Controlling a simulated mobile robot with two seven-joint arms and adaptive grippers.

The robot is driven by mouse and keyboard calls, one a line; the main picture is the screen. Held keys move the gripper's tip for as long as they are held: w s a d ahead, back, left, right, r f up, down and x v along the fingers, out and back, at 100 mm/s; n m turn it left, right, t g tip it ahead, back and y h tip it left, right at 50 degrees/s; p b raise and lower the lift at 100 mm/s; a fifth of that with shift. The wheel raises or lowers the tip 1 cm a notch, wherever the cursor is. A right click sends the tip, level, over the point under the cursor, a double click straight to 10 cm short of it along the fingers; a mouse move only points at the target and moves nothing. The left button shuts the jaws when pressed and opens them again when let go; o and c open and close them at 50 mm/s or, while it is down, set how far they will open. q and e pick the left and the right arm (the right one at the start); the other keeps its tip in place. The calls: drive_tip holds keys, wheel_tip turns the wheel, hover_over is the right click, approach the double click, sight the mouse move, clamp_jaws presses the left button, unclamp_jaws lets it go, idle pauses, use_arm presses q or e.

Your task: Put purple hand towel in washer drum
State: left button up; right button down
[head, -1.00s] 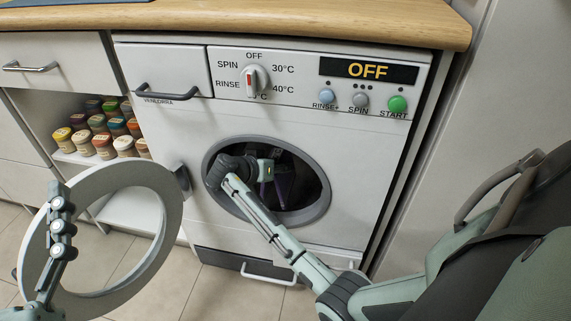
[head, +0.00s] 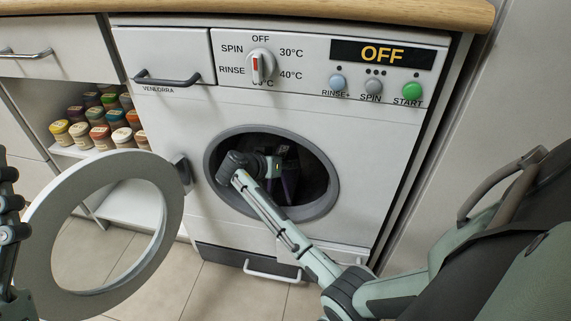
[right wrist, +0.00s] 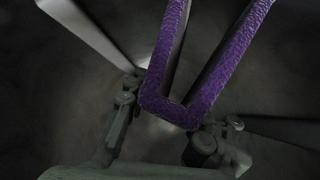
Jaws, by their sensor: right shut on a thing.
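The purple hand towel (right wrist: 222,75) hangs as a folded band between the fingers of my right gripper (right wrist: 165,118) in the right wrist view. In the head view, my right gripper (head: 275,167) reaches through the round opening of the washer drum (head: 318,182), and a dark purple bit of towel (head: 290,180) shows just beyond it. The right gripper is shut on the towel. The washer door (head: 172,205) stands swung open to the left. Part of my left gripper (head: 10,215) shows at the left edge, left of the door ring; its fingertips cannot be made out.
The washer front (head: 170,115) has a dial (head: 260,66), buttons and a display reading OFF (head: 382,54). An open shelf with several spice jars (head: 100,135) lies to the left. A wooden worktop (head: 330,10) runs above. The floor in front shows tiles.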

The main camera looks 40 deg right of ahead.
drive_tip(key=shift+d+f, duration=0.1)
drive_tip(key=shift+f, duration=0.05)
drive_tip(key=c, duration=0.6)
unclamp_jaws()
drive_tip(key=shift+c, duration=0.2)
drive_tip(key=v, duration=0.7)
drive_tip(key=shift+a, duration=0.2)
